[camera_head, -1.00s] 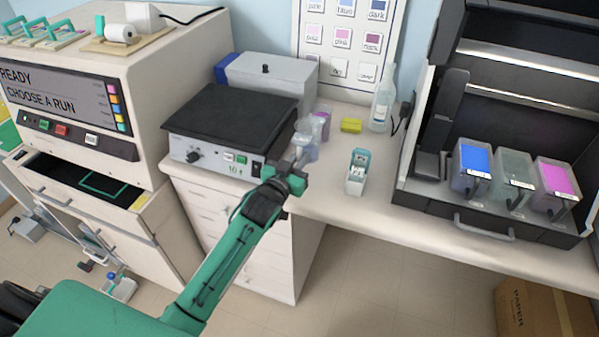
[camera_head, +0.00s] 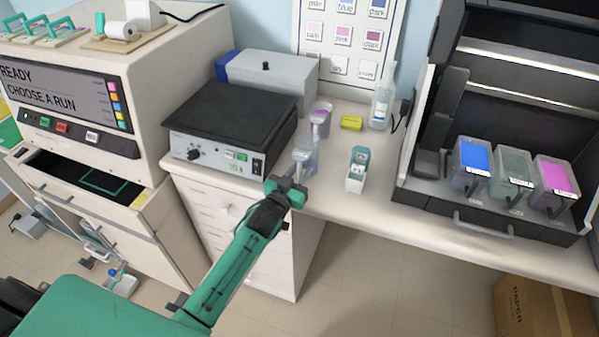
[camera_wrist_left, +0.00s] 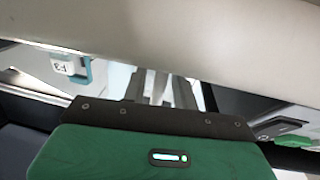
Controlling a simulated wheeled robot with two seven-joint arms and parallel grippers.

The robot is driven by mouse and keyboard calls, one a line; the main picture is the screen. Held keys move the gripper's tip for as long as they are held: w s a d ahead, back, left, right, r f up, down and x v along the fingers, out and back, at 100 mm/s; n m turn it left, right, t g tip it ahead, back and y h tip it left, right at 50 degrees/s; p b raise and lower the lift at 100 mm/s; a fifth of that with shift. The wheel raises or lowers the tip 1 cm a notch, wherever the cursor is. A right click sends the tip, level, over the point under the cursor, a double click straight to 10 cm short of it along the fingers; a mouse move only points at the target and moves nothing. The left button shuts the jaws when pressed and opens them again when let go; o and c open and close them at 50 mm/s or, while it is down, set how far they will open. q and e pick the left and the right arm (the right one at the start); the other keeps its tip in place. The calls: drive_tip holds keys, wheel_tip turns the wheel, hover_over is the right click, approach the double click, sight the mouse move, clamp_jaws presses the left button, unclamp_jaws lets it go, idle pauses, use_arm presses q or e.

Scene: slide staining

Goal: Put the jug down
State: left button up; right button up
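A clear jug (camera_head: 305,158) is at the front edge of the counter (camera_head: 400,205), right of the black-topped hot plate. My left gripper (camera_head: 290,188) is right at its near side and appears shut on its handle. The jug looks about upright; I cannot tell whether its base touches the counter. In the left wrist view the gripper fingers (camera_wrist_left: 160,88) show close together, with the grip itself hard to make out. My right gripper is not in view.
A jug with purple liquid (camera_head: 320,122) stands just behind. The hot plate (camera_head: 235,125) is left. Counter between box and rack (camera_head: 485,222) is clear.

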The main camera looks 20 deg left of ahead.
use_arm(q)
drive_tip(key=shift+r, duration=0.15)
drive_tip(key=shift+s, duration=0.2)
drive_tip(key=s+a+b, duration=0.2)
drive_tip(key=s, duration=0.9)
drive_tip(key=shift+s, duration=0.25)
